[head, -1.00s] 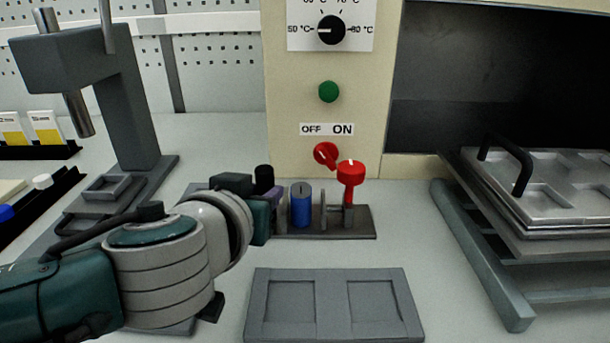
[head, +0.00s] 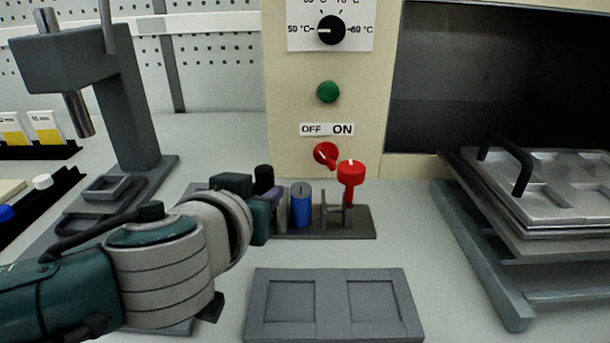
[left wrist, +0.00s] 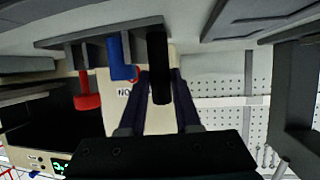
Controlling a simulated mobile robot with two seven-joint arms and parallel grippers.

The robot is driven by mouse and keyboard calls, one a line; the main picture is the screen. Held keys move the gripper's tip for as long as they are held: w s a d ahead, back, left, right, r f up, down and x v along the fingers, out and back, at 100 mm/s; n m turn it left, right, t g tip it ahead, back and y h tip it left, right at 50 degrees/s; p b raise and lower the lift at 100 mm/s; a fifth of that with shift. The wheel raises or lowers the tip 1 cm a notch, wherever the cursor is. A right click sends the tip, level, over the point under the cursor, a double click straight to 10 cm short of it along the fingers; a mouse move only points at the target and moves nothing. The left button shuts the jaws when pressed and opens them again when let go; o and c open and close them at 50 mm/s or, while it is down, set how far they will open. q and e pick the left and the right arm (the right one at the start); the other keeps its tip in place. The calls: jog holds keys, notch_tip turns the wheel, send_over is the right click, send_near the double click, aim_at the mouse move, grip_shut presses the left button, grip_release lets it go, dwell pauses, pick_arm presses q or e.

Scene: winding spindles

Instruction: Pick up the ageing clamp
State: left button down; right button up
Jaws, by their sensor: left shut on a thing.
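A small rack (head: 358,224) stands on the bench with upright tools in it. My left gripper (head: 268,190) reaches in at its left end and is shut on a black-handled tool (head: 264,174). In the left wrist view, the black handle (left wrist: 159,80) stands between the two dark fingers, with its far end at the rack. A blue-handled tool (head: 301,205) is just right of it, and a red-handled tool (head: 351,172) is further right. No label shows which tool is the ageing clamp. My left wrist hides part of the rack. My right gripper is not in view.
A grey tray with two recesses (head: 332,301) lies in front of the rack. A cream panel with a red switch (head: 325,153) rises behind. A grey press (head: 125,110) stands left; metal plates with a black handle (head: 510,160) sit right.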

pick_arm(q)
jog(key=shift+r, duration=0.1)
notch_tip(320, 180, up, 20)
jog(key=p, duration=0.5)
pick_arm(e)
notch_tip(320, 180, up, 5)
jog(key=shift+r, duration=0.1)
pick_arm(q)
notch_tip(320, 180, down, 19)
jog(key=b, duration=1.3)
jog(key=shift+r, duration=0.15)
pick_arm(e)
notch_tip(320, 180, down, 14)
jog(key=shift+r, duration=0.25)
pick_arm(q)
jog(key=shift+f+b, duration=0.55)
jog(key=shift+f, duration=0.2)
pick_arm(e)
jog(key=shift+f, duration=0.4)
pick_arm(q)
jog(key=shift+f, duration=0.2)
